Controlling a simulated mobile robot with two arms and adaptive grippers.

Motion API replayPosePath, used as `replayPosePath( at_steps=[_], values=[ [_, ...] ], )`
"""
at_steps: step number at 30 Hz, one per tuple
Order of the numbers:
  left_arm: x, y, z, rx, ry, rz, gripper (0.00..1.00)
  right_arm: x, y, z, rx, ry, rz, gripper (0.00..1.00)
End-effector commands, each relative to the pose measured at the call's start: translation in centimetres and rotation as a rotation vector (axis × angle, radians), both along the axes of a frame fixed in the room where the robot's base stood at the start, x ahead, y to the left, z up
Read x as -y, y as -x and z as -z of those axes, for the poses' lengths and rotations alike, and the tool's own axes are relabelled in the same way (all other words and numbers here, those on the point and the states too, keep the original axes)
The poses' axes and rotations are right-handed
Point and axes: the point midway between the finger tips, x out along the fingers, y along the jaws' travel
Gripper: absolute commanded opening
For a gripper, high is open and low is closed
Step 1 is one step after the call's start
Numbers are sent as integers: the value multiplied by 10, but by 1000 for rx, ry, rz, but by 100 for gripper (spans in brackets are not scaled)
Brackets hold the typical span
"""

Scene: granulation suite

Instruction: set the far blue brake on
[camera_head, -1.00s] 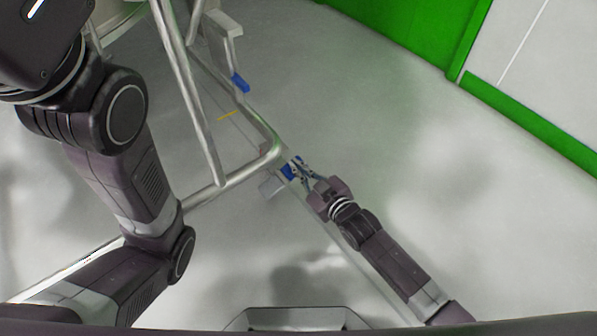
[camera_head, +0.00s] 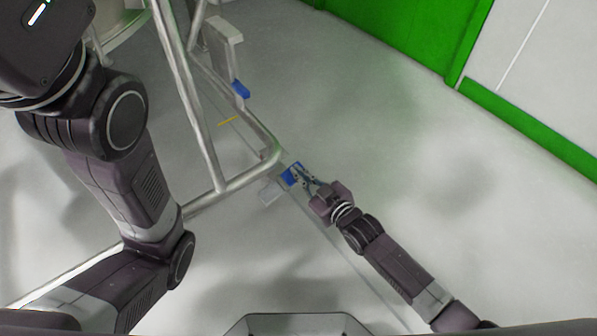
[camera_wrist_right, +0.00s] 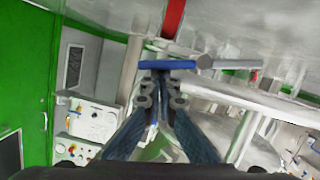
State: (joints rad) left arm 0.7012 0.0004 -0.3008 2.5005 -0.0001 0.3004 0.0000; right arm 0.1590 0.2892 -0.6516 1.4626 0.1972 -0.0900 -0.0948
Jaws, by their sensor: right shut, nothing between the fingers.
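Two blue brake pedals show on the steel frame in the head view. The farther one (camera_head: 240,89) sits below a grey upright and nothing of mine is near it. The nearer one (camera_head: 291,175) is by the frame's front corner. My right gripper (camera_head: 302,177) is beside this nearer pedal with its fingertips at it. In the right wrist view, the closed fingertips (camera_wrist_right: 161,76) are just below a blue bar (camera_wrist_right: 168,65), apparently touching or nearly so. They hold nothing. I cannot tell the pedals' on or off position. My left arm is at the left; its gripper is out of view.
The tubular steel frame (camera_head: 190,90) stands between my left arm and the pedals. A grey-white block (camera_head: 270,192) is beside the nearer pedal. Open pale floor (camera_head: 400,150) lies to the right, up to a green and white wall (camera_head: 400,35).

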Motion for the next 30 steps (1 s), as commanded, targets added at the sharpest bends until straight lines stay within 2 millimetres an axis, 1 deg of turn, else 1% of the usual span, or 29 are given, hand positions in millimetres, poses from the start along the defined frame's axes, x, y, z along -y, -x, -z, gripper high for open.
replayPosePath(
  at_steps=[10, 15, 27, 30],
  values=[
    [0, 0, -6, 0, 0, 0, 40, 4, -2, 5, -51, -58, 1, 0],
    [0, 0, -8, -1, 0, 0, 40, 7, -4, 10, -103, -128, 1, 0],
    [0, 0, -1, -1, 0, -1, 40, 11, -7, 24, -260, -348, 1, 0],
    [0, -1, 0, -1, 0, -1, 40, 11, -7, 26, -259, -348, 1, 0]
  ],
)
